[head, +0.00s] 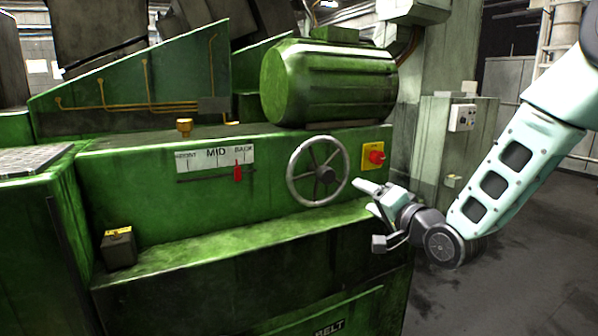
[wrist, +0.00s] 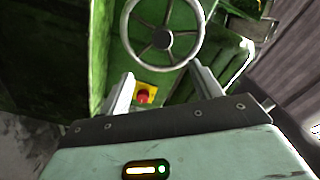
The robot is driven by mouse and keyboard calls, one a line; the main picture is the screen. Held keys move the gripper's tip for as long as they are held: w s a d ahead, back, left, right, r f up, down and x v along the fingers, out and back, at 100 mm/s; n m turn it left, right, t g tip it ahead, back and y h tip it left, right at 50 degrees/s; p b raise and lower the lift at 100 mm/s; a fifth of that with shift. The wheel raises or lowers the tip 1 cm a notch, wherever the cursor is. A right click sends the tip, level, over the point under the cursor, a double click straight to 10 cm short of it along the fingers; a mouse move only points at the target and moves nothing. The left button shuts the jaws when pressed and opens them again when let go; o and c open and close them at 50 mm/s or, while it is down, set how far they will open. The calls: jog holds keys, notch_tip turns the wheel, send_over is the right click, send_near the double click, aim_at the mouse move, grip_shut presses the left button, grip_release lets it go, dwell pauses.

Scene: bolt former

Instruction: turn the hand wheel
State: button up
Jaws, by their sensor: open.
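The hand wheel (head: 317,171) is a grey spoked ring with a dark hub, mounted on the front of the green machine. In the wrist view the hand wheel (wrist: 162,37) shows at the top, beyond the fingertips, with its upper edge cut off. My gripper (head: 366,197) is to the right of the wheel and a little lower, apart from it as far as I can tell. In the wrist view my gripper (wrist: 162,80) has its two fingers spread wide, with nothing held between them.
A red button on a yellow plate (head: 373,157) sits right of the wheel, close to my gripper; it also shows between the fingers in the wrist view. A scale with a red pointer (head: 238,172) is left of the wheel. A green ledge (head: 230,245) juts out below. Open floor (head: 500,270) lies right.

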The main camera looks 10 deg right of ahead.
aim_at(330, 177)
jog(key=w+a+n+p, duration=0.1)
jog(key=w+a+n, duration=0.1)
jog(key=w+n, duration=0.2)
jog(key=w+a+n+p, duration=0.1)
jog(key=w+a+n, duration=0.1)
jog(key=w+n, duration=0.3)
jog(key=w+a+n+p, duration=0.2)
jog(key=w+n, duration=0.2)
jog(key=w, duration=0.4)
jog(key=shift+w+r, duration=0.15)
jog(key=shift+r, duration=0.15)
jog(key=shift+c, duration=0.3)
jog(key=c, duration=1.3)
jog(key=shift+f, duration=0.1)
